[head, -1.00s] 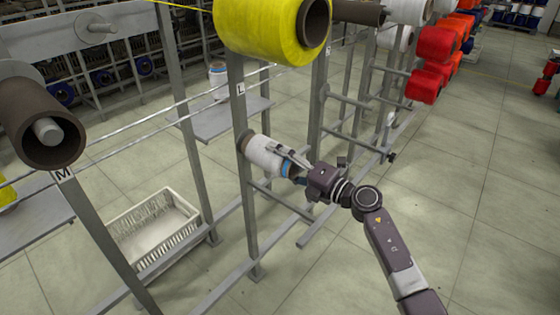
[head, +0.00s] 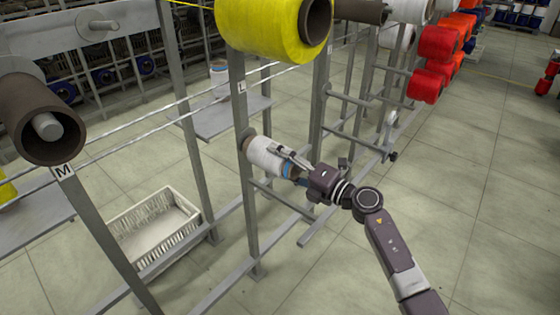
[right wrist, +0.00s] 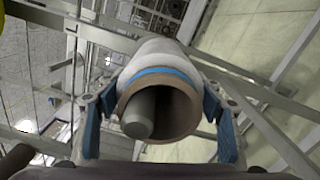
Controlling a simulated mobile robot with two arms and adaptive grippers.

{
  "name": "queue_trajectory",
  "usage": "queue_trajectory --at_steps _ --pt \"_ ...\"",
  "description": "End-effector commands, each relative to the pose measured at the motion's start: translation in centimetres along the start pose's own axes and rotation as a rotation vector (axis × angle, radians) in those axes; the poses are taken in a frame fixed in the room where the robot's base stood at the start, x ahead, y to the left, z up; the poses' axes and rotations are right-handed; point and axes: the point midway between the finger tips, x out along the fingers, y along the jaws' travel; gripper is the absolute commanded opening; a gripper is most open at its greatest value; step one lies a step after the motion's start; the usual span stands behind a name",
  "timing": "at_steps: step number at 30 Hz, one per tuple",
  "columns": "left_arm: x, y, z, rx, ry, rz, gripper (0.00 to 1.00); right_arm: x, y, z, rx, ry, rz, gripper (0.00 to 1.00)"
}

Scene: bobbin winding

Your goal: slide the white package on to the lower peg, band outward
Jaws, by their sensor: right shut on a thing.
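The white package (head: 268,155) is a white yarn cone on a brown tube, with a blue band at the end facing my right wrist. It lies sideways against the post marked L, below the big yellow package. My right gripper (head: 290,166) is shut on it, one finger on each side. In the right wrist view the package (right wrist: 165,58) points away from me, with the blue band near the tube's open end. The grey lower peg (right wrist: 138,118) shows inside the tube, at the lower left of the bore. My left gripper is not in view.
The yellow package (head: 270,25) hangs above on the same post. An empty brown tube (head: 40,120) sits on a peg at the left, on the post marked M. A white basket (head: 150,232) stands on the floor behind the rack.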

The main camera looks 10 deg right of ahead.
Motion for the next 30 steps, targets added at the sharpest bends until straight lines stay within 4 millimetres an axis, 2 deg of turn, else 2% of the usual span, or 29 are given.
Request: queue_trajectory --at_steps 14,15,20,30 --pt "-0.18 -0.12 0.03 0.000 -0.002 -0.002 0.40 0.01 0.05 0.05 0.000 -0.001 0.002 0.31" --pt "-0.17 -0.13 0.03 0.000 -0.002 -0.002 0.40 0.01 0.06 0.05 0.000 -0.001 0.002 0.64" --pt "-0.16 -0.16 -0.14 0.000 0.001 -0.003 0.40 0.00 0.04 0.04 0.000 -0.001 0.001 0.81" --pt "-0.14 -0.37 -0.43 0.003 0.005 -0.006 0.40 -0.27 -0.18 -0.03 0.000 0.000 -0.002 0.82"
